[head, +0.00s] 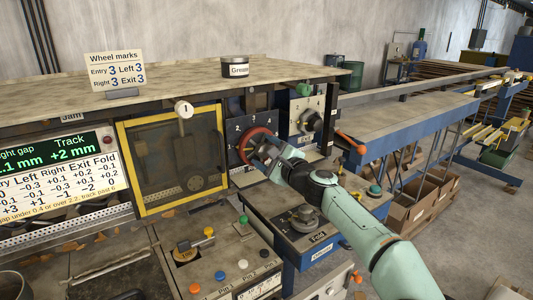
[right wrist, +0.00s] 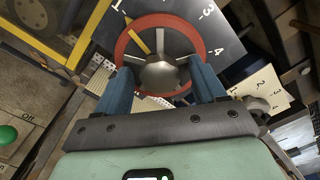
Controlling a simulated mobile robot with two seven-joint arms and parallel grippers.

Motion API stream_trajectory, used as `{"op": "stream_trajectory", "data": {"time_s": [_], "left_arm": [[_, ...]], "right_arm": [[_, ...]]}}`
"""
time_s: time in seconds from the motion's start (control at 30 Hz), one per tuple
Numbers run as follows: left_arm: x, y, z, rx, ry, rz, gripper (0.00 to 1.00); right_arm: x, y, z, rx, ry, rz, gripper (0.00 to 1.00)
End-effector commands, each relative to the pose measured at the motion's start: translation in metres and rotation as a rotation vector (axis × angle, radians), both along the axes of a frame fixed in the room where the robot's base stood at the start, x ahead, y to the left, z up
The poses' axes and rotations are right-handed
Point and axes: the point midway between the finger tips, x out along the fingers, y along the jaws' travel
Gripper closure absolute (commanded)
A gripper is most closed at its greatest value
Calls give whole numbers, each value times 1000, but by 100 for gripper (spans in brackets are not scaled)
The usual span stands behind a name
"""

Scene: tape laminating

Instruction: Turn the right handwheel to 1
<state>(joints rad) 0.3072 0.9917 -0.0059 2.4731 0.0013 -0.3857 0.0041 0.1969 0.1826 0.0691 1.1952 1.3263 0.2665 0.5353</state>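The right handwheel (head: 256,146) has a red rim and stands on a dark panel with white numbers. In the right wrist view, the wheel (right wrist: 128,41) shows a grey hub and a yellow pointer (right wrist: 137,36). The pointer aims up and left, toward the 1 (right wrist: 118,5); 3 and 4 stand to the right. My right gripper (right wrist: 163,68) has its blue fingers spread, one at each side of the rim, overlapping it in the picture. In the head view, my right gripper (head: 262,150) is at the wheel. Whether the fingers press on the rim is unclear. My left gripper is out of view.
A second wheel (head: 313,122) on a pale dial panel is close to the right, with an orange-tipped lever (head: 352,143) beyond. A yellow-framed window (head: 122,160) is to the left. A sign (head: 115,71) lists wheel marks. A box with a knob (head: 305,215) is below.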

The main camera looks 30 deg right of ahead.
Motion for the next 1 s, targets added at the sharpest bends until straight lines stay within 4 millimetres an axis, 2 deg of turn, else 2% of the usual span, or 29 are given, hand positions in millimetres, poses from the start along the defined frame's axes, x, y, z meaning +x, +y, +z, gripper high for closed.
{"op": "stream_trajectory", "data": {"time_s": [0.23,0.37,0.6,0.8,1.0], "left_arm": [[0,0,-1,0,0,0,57],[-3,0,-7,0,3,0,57],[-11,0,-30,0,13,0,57],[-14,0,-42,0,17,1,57],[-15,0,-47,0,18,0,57]], "right_arm": [[-1,0,0,3,0,1,30],[-11,-1,-1,3,-1,-1,30],[-60,-5,-2,1,-2,-1,30],[-102,-8,-1,0,-2,-3,30],[-127,-10,0,2,-1,-1,30]]}}
